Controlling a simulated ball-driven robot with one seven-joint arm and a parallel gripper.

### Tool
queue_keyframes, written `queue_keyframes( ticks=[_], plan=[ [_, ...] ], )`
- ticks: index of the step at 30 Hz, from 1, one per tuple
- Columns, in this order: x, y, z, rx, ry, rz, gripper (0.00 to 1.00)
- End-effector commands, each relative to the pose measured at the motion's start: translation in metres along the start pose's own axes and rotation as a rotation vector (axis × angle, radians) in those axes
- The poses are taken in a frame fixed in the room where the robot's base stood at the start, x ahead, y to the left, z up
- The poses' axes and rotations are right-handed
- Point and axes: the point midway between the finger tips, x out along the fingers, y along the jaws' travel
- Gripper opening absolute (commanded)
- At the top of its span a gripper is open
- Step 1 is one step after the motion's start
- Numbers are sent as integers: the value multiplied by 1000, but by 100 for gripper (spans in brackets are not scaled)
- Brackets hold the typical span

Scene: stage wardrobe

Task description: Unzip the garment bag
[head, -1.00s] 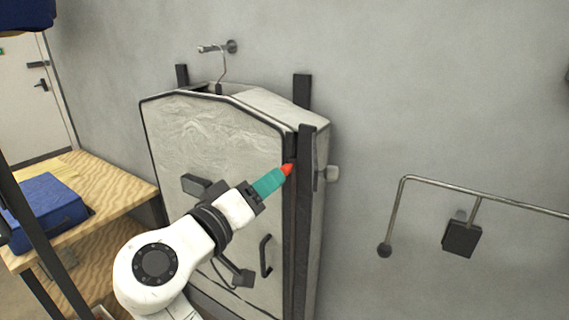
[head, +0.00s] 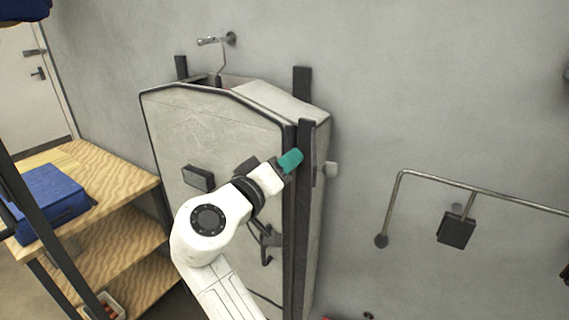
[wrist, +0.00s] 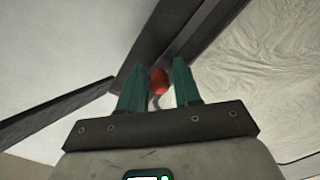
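The garment bag (head: 215,135) is pale grey with dark edging and hangs against the wall. A dark strip (head: 303,215) runs down its right front edge. My gripper (head: 293,160) has teal fingers and is at the upper part of this strip. In the wrist view the fingers (wrist: 159,70) stand apart, with a red pull (wrist: 158,83) between them. Slim gaps show on both sides of the pull, so the gripper appears open around it, not closed on it. In the head view the pull is hidden by the fingers.
A hanger hook (head: 219,66) holds the bag from a wall peg (head: 231,39). A wooden shelf unit (head: 110,180) with a blue folded item (head: 45,205) stands at left. A metal rail (head: 480,190) is on the wall at right. Bare wall lies between bag and rail.

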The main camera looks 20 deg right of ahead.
Motion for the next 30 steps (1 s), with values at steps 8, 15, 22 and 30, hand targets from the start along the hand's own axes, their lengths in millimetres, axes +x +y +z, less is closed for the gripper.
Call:
queue_keyframes(
  ticks=[8,15,22,30],
  plan=[
    [0,0,0,0,1,0,2],
    [0,0,0,0,1,0,0],
    [0,-5,4,-1,1,-1,0],
    [-1,-36,35,-2,1,-1,0]
  ],
)
